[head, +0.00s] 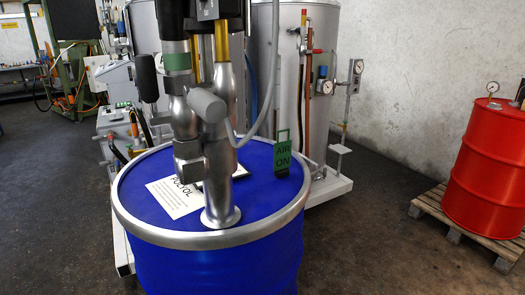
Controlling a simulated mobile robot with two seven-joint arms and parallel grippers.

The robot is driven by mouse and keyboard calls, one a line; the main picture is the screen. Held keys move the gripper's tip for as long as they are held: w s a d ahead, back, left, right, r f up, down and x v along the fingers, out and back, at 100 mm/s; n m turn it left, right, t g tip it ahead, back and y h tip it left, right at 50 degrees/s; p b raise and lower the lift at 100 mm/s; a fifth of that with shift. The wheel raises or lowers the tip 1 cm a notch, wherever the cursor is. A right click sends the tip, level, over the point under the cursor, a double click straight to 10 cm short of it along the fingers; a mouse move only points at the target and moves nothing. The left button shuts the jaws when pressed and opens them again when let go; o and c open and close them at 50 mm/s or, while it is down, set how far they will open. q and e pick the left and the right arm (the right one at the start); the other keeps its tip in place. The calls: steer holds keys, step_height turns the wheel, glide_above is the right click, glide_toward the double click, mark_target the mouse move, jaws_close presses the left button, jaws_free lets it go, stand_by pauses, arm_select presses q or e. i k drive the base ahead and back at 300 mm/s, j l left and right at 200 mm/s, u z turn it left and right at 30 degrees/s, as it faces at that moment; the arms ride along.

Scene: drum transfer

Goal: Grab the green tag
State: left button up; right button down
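The green tag (283,153) reads "AIR ON" and has a loop-shaped top. It stands upright at the right of the blue drum's lid, just inside the rim, with a small dark piece at its foot. The blue drum (215,260) has a silver rim and stands in the middle of the head view. Neither of my grippers is in view.
A metal pump (220,180) with a grey hose rises from the lid, left of the tag. A white "POLYOL" sheet (173,198) lies on the lid. Silver tanks (325,60) with pipes and gauges stand behind. A red drum (487,165) sits on a pallet (450,222) at right, with clear floor between.

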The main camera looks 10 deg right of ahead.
mark_target(282, 150)
steer(key=i+l+u, duration=0.2)
steer(key=l, duration=0.6)
steer(key=l+u, duration=0.15)
steer(key=l, duration=0.65)
steer(key=i+l+u, duration=0.2)
steer(key=l, duration=0.65)
steer(key=k, duration=0.1)
